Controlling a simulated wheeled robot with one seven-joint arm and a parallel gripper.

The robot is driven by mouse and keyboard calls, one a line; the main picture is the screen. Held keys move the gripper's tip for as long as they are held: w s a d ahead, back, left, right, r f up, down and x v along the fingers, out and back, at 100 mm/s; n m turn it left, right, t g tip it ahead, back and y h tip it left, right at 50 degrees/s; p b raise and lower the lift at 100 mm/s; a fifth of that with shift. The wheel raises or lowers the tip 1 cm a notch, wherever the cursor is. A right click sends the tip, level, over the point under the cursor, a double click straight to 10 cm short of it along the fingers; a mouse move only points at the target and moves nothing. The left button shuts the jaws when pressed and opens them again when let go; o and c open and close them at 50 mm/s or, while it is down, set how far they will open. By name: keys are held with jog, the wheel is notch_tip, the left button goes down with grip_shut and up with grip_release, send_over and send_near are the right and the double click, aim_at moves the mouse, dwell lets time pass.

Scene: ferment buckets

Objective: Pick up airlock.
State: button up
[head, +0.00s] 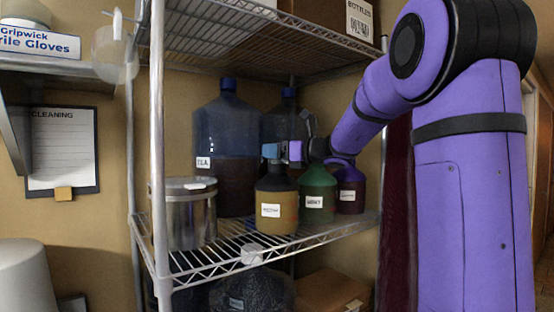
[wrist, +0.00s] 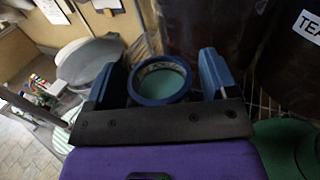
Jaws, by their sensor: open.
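In the wrist view, a round blue-rimmed piece with a teal inside (wrist: 162,82), apparently the airlock, sits between the fingers of my gripper (wrist: 160,66). The fingers are apart, one on each side of it, with a gap visible on the left; I cannot tell if the right finger touches it. In the head view my gripper (head: 271,151) is level with the top of a tan jug (head: 278,211) on the wire shelf (head: 235,251). The airlock cannot be made out in the head view, and what it rests on is hidden.
A green jug (head: 318,194) and a purple jug (head: 350,193) stand right of the tan one. A large dark carboy (head: 226,143) stands behind. A steel pot (head: 190,215) is at left. An upper wire shelf (head: 225,35) and a post (head: 157,130) bound the space.

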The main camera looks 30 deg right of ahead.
jog(key=c, duration=1.1)
jog(key=shift+o, duration=0.2)
jog(key=shift+r, duration=0.1)
jog(key=shift+r, duration=0.5)
jog(key=r, duration=0.2)
jog(key=shift+s+r, duration=0.3)
jog(key=s+r, duration=0.1)
jog(key=s, duration=1.3)
jog(key=shift+s+d, duration=0.2)
jog(key=shift+w+a+f, duration=0.1)
jog(key=shift+w+f, duration=0.35)
jog(key=shift+w, duration=1.85)
jog(key=shift+w+a+f, duration=0.1)
jog(key=shift+w+f, duration=0.3)
jog(key=shift+w, duration=1.85)
jog(key=shift+w+f, duration=0.45)
jog(key=shift+w, duration=1.85)
